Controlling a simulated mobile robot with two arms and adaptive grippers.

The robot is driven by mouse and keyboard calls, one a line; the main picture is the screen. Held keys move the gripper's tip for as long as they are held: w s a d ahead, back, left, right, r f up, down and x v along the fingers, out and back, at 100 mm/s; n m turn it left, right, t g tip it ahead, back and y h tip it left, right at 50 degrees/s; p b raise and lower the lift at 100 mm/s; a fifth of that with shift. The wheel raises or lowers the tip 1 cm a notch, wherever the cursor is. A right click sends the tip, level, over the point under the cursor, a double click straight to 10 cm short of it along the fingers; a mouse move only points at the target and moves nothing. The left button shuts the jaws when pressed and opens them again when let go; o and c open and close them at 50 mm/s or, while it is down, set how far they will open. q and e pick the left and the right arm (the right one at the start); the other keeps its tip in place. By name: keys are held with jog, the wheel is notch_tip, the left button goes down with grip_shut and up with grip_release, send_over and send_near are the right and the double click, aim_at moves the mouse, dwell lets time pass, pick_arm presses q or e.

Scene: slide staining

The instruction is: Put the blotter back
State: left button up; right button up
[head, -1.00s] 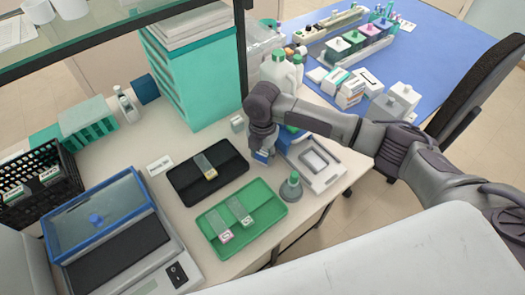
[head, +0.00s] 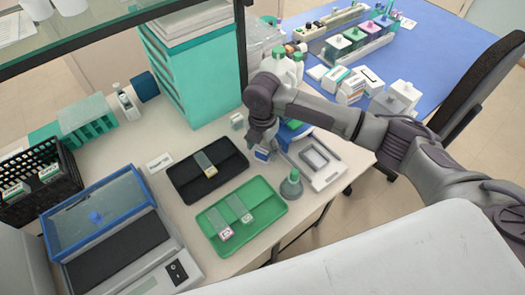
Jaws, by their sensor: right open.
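My right gripper (head: 262,146) points down over the table, just right of the black tray (head: 232,172). Its jaws are open, though the wrist partly hides the fingers from above. A white tray with a grey-framed recess (head: 333,178) lies to the right of the gripper. My left gripper is not in view.
The black tray and a green tray (head: 276,211) hold glass slides. A grey-green conical object (head: 291,187) stands beside the green tray. White bottles (head: 297,66) stand behind my right arm. A blue-rimmed device (head: 147,196) fills the left front.

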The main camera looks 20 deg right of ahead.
aim_at(262, 151)
notch_tip(262, 151, up, 10)
jog(key=b, duration=0.2)
jog(key=shift+r, duration=0.2)
dwell(0.4)
